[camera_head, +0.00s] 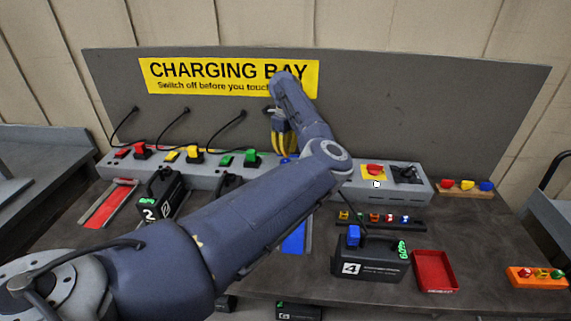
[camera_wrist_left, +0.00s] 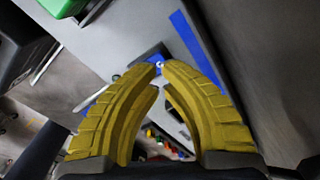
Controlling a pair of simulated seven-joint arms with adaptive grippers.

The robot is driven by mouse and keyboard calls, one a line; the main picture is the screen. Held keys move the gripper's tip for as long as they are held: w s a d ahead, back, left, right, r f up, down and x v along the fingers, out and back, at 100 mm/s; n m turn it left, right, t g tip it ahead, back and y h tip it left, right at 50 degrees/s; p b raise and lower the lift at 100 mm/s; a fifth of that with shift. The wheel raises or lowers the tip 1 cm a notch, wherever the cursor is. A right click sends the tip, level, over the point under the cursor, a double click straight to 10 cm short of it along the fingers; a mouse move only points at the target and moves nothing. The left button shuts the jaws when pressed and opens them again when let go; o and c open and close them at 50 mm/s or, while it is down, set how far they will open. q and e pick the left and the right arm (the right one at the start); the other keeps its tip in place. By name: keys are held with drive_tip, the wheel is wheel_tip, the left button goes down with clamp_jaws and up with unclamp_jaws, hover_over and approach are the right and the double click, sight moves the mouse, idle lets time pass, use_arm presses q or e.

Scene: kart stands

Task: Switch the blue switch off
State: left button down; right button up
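The blue switch (camera_head: 286,160) sits on the grey power strip and is mostly hidden behind my left gripper in the head view. My left gripper (camera_head: 285,153) points down over it with its yellow fingers close together. In the left wrist view the two curved yellow fingers (camera_wrist_left: 160,68) nearly meet at their tips, with nothing visible held between them. A blue part with a small white mark (camera_wrist_left: 155,57), apparently the switch, lies just beyond the tips. I cannot tell if they touch it, or how the switch is set. My right gripper is in neither view.
Red (camera_head: 122,153), yellow (camera_head: 171,156) and green (camera_head: 226,161) switches sit to the left, with corded plugs beside them. A red button on yellow (camera_head: 375,170) is to the right. Battery 4 (camera_head: 370,262) with a blue plug (camera_head: 354,236) and a red tray (camera_head: 435,271) stand in front.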

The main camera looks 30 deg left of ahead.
sight(285, 160)
use_arm(q)
drive_tip(key=shift+f, duration=1.95)
idle(1.1)
drive_tip(key=shift+r, duration=3.5)
drive_tip(key=shift+a, duration=0.1)
